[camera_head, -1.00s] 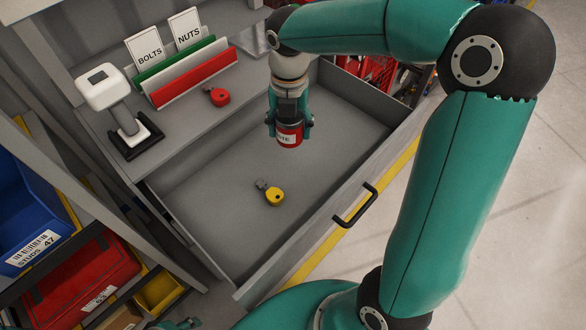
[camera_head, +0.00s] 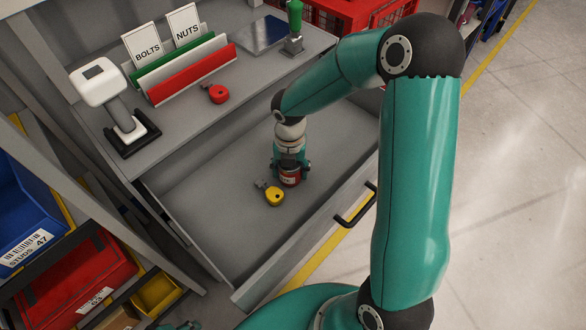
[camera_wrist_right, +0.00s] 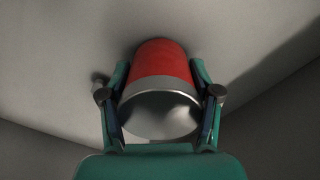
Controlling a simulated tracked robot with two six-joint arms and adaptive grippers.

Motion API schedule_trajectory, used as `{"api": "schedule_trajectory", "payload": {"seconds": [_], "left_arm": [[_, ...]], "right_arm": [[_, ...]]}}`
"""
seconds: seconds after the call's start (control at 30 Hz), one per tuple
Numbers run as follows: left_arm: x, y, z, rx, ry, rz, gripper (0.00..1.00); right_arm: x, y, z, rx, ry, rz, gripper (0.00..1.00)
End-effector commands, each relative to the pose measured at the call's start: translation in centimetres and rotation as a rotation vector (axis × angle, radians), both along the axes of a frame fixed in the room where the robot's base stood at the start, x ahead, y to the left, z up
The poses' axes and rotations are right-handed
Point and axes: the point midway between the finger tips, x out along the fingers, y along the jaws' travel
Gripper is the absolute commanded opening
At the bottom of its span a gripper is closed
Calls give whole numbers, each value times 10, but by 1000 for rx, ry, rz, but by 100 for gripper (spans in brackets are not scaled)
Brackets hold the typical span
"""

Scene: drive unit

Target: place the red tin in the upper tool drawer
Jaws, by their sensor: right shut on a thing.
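My right gripper (camera_head: 291,172) is shut on the tin from above. In the right wrist view the red tin (camera_wrist_right: 163,75) sits between the two fingers of my right gripper (camera_wrist_right: 161,95), with its silver end toward the camera. The tin appears at or very near the drawer floor; I cannot tell whether it touches.
The drawer's black handle (camera_head: 356,207) is at the front. The drawer's left part is clear.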

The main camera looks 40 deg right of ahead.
Motion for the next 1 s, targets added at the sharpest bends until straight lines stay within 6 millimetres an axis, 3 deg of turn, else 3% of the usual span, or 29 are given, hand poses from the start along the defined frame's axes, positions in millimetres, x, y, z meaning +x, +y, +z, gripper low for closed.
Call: {"api": "schedule_trajectory", "payload": {"seconds": [0.37, 0.4, 0.53, 1.0], "left_arm": [[0, 0, -2, 0, 0, 0, 40], [0, 0, -2, 0, 0, 0, 40], [0, 0, -2, 0, 0, 0, 40], [0, 0, 1, 0, 0, 0, 40]], "right_arm": [[0, 0, -8, 1, -1, -1, 20], [0, 0, -7, 1, -1, -1, 67], [0, 0, -7, 1, -1, -2, 88], [1, -1, 3, -2, -4, -2, 88]]}}
